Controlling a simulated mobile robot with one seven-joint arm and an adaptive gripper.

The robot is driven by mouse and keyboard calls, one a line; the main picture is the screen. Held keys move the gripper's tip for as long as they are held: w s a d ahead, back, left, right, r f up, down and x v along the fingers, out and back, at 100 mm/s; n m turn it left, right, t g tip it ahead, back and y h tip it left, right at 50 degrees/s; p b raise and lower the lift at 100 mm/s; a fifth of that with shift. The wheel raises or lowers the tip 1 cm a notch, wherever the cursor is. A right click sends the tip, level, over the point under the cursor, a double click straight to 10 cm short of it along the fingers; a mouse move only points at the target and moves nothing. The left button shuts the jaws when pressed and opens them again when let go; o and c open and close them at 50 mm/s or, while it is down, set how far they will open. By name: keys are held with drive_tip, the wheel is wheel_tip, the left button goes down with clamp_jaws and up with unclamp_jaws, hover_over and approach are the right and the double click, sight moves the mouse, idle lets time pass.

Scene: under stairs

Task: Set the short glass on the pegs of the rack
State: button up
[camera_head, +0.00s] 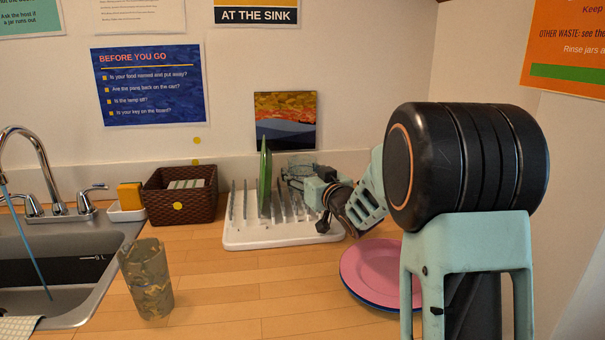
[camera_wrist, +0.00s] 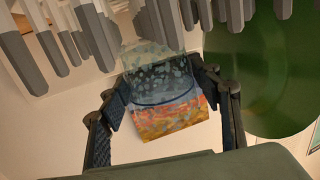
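The white rack (camera_head: 270,236) with grey pegs stands on the counter against the back wall. Its pegs (camera_wrist: 55,45) fill the top of the wrist view, which looks upside down. My gripper (camera_head: 306,176) is at the right rear part of the rack, above the pegs. In the wrist view its two dark fingers (camera_wrist: 162,98) close on both sides of a clear short glass (camera_wrist: 155,72). The glass shows faintly in the head view (camera_head: 299,164), partly hidden by the gripper. The coloured picture shows through it. Contact with the pegs cannot be told.
A green plate (camera_head: 264,183) stands upright in the rack; it is also close in the wrist view (camera_wrist: 262,75). A pink plate (camera_head: 375,268) lies right of the rack. A taller clear glass (camera_head: 147,280) stands by the sink (camera_head: 75,305). A brown basket (camera_head: 181,203) is left of the rack.

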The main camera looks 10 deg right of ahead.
sight(308, 175)
drive_tip(key=shift+o, duration=0.8)
drive_tip(key=shift+r, duration=0.2)
drive_tip(key=v, duration=0.7)
drive_tip(key=shift+s+p, duration=0.25)
drive_tip(key=shift+p, duration=0.15)
